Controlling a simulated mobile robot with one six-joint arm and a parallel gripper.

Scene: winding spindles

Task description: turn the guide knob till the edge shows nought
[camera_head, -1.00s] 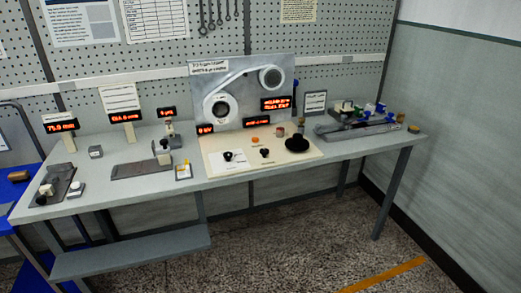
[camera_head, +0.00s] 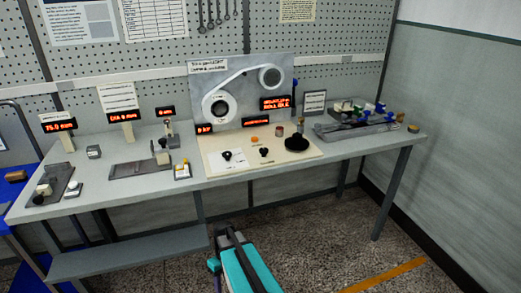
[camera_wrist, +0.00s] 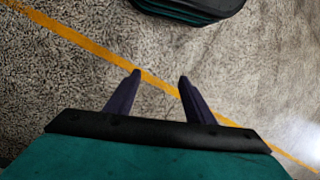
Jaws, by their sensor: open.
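The winding console (camera_head: 215,165) is a cream panel on the bench. It has two small black knobs, a left one (camera_head: 227,155) and a right one (camera_head: 264,152), and a large black knob (camera_head: 297,143). Their labels are too small to read, so I cannot tell which is the guide knob. Lit red displays stand behind them: a small left one (camera_head: 204,129), a middle one (camera_head: 255,122) and a larger one (camera_head: 275,103); I cannot read the edge value. My gripper (camera_wrist: 160,76) is open and empty above the floor, away from the console.
A rail fixture (camera_head: 370,130) with blue and green knobs stands right. A yellow-topped block (camera_head: 183,172) sits left of the console. The floor in front is clear.

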